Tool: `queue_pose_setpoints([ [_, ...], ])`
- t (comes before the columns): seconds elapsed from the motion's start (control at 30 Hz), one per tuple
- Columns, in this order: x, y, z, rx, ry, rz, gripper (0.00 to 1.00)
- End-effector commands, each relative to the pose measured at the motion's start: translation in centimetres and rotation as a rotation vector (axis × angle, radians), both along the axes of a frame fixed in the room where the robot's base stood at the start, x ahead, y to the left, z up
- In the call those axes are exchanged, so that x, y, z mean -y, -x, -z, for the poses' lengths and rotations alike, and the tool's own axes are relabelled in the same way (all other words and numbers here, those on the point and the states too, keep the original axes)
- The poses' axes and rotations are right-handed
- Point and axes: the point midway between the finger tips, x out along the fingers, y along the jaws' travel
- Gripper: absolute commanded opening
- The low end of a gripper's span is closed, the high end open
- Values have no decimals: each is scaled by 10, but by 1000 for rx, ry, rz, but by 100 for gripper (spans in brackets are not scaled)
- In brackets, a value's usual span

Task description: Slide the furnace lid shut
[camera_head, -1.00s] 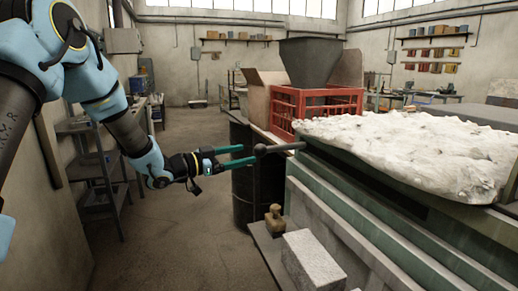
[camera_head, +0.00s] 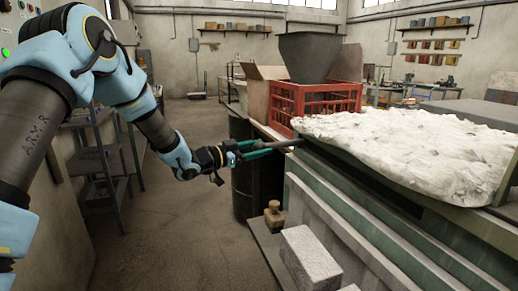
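The furnace (camera_head: 345,210) is the large green-grey body at the right. On top lies a rough, whitish, lumpy slab (camera_head: 410,150), seemingly its lid; I cannot tell how far it is open. A thin dark handle rod (camera_head: 296,143) sticks out at the left near the slab's corner. My gripper (camera_head: 270,147) comes from the left, its two teal fingers lying along either side of the rod. The rod's knobbed end is between the fingers and mostly hidden. I cannot tell whether the fingers press on it.
A red crate (camera_head: 312,100) with a dark hopper (camera_head: 307,57) stands behind the furnace's left end. A black drum (camera_head: 248,180) is just below my gripper. A pale block (camera_head: 311,258) and a small brown weight (camera_head: 273,215) sit on a low ledge.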

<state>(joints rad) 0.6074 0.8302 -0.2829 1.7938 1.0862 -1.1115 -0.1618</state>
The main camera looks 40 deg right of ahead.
Motion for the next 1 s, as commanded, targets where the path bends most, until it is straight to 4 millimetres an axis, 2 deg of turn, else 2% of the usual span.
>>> queue_pose_setpoints([
  [0.07, 0, 0, 0, 0, 0, 0, 48],
  [0.5, 0, 0, 0, 0, 0, 0, 0],
  [1.0, 0, 0, 0, 0, 0, 0, 0],
])
